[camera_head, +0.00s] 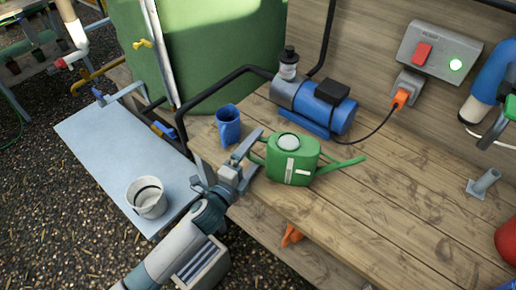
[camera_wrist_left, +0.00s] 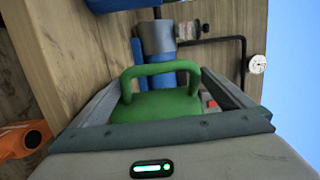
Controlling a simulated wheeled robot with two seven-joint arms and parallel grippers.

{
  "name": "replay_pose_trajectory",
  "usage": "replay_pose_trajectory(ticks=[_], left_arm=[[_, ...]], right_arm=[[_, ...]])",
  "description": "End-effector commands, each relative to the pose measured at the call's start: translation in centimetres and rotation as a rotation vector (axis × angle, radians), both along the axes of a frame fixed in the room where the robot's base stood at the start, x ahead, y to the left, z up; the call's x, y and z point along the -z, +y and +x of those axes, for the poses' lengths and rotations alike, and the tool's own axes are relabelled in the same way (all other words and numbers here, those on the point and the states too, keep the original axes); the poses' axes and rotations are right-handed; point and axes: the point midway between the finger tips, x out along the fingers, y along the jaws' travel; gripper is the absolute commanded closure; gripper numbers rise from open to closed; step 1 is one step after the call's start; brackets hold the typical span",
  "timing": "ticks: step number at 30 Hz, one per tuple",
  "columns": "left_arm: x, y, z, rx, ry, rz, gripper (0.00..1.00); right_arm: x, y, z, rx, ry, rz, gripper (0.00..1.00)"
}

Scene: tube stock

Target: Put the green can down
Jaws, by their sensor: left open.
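The green can (camera_head: 292,160), a watering can with a long spout pointing right, stands upright on the wooden bench (camera_head: 400,205). My left gripper (camera_head: 248,160) is at the can's left side, by its handle. In the left wrist view the can's green body and arched handle (camera_wrist_left: 160,72) show between the two spread fingers of my left gripper (camera_wrist_left: 165,100). The fingers are open, with gaps to the handle on both sides. The can's base is hidden in the wrist view. My right gripper is not in view.
A blue cup (camera_head: 228,125) stands just behind the gripper. A blue pump (camera_head: 318,105) sits behind the can, its cable running to an orange plug (camera_head: 401,97). The bench's front right is mostly clear.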

Motion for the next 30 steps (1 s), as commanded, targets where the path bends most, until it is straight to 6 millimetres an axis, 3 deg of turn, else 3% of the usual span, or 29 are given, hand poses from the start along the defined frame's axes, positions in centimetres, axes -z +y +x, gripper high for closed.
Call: replay_pose_trajectory(ticks=[8,15,21,30], left_arm=[[0.3,2.3,-4.5,0.000,0.002,0.001,0.00],[0.2,3.9,-7.7,0.000,0.001,0.000,0.00],[0.0,4.5,-8.8,-0.001,0.000,0.000,0.00],[0.0,4.5,-8.9,-0.001,0.000,0.000,0.00]], right_arm=[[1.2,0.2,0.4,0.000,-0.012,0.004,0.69],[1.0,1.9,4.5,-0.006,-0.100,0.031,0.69],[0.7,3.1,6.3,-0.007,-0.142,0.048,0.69],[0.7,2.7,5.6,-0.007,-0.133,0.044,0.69]])
